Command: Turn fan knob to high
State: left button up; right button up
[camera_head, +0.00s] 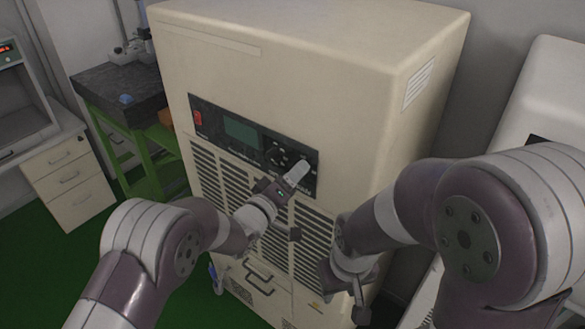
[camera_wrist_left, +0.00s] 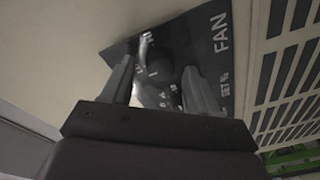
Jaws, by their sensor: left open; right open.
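The beige cabinet (camera_head: 300,60) has a dark control panel (camera_head: 222,140) on its front. My left gripper (camera_head: 298,172) is at the right end of this panel. In the left wrist view its two open fingers (camera_wrist_left: 162,85) straddle a dark, rounded shape that looks like the fan knob (camera_wrist_left: 160,62), beside the white "FAN" lettering (camera_wrist_left: 220,33). Whether the fingers touch the knob, and its setting, I cannot tell. In the head view the gripper hides the knob. My right gripper (camera_head: 343,292) is open and empty, low in front of the cabinet, away from the panel.
The panel also has a green screen (camera_head: 240,131), a red switch (camera_head: 198,118) and a round dial group (camera_head: 277,156). Vent slats (camera_head: 215,180) lie below. A green-framed bench (camera_head: 130,140) stands at left. White equipment (camera_head: 530,90) stands at right, behind my right arm.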

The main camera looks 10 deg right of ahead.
pick_arm(q)
jog(key=shift+w+d+f, duration=0.1)
jog(key=shift+w+d, duration=0.05)
jog(key=shift+d, duration=0.2)
jog(key=shift+a, duration=0.2)
jog(key=shift+c, duration=0.3)
jog(key=c, duration=1)
jog(key=shift+f+b, duration=0.1)
jog(key=shift+b, duration=0.45)
jog(key=shift+m+g+h+b, duration=0.2)
jog(key=shift+m+h+b, duration=0.35)
jog(key=shift+m+b, duration=4.8)
jog(key=shift+m+g+h+b, duration=0.2)
jog(key=shift+m+h+b, duration=0.35)
jog(key=shift+m+b, duration=4.75)
jog(key=shift+n+b, duration=0.95)
jog(key=shift+b, duration=0.1)
